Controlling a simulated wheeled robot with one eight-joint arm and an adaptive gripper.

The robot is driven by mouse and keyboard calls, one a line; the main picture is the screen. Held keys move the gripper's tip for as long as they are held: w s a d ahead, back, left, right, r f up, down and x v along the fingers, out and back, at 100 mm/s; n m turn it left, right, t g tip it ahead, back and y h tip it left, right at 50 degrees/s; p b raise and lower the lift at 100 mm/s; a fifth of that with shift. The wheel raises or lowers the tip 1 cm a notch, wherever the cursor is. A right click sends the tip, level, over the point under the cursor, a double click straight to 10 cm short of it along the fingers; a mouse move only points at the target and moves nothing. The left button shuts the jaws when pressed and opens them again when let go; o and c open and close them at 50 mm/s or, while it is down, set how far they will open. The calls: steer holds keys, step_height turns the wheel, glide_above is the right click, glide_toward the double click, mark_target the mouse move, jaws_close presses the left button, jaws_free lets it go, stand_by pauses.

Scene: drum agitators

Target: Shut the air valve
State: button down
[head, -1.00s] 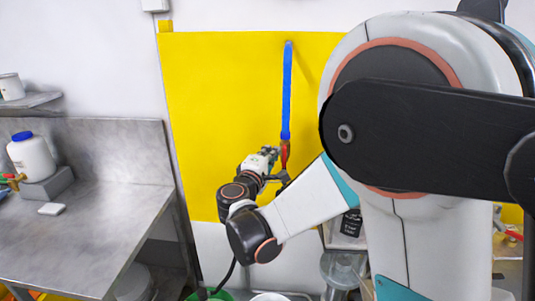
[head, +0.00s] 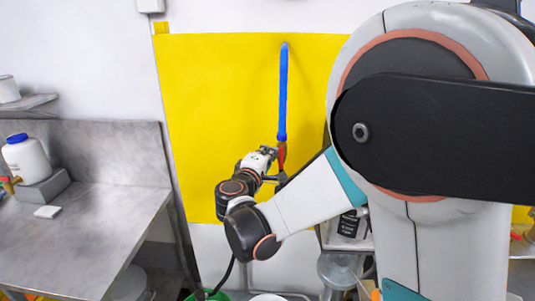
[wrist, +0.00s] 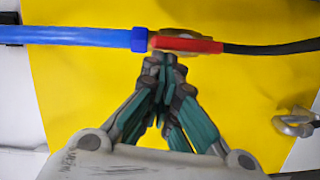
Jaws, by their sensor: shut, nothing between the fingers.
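The air valve's red handle (head: 282,155) sits at the lower end of the blue pipe (head: 283,95) on the yellow panel. In the wrist view, the red handle (wrist: 190,45) lies in line with the blue pipe (wrist: 75,36), over a brass-coloured valve body (wrist: 168,37). My gripper (head: 271,152) is beside the valve in the head view. In the wrist view, my gripper (wrist: 160,62) is shut and empty, its tips just below the handle's collar end. I cannot tell whether the tips touch the handle. The gripper and wrist hide part of the valve in the head view.
A black hose (wrist: 275,47) runs on from the valve. A steel bench (head: 90,240) with a white blue-capped bottle (head: 26,158) stands at left. A grey metal fitting (wrist: 295,124) is on the right in the wrist view. The panel (head: 215,100) left of the pipe is clear.

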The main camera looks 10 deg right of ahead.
steer(key=shift+d+r+m, duration=0.15)
steer(key=shift+r+m, duration=0.05)
steer(key=shift+m, duration=0.4)
steer(key=shift+s+d+r+m+g+y+p, duration=0.2)
steer(key=shift+d+m+y, duration=0.6)
steer(key=shift+m, duration=1.2)
steer(key=shift+s+d+r+m+y+p, duration=0.1)
steer(key=shift+s+d+r+m+y, duration=0.45)
steer(key=shift+m, duration=1.45)
steer(key=shift+s+d+f+m+g+y+p, duration=0.15)
steer(key=shift+d+m+y, duration=0.85)
steer(key=shift+m, duration=1)
steer(key=shift+d+m, duration=0.3)
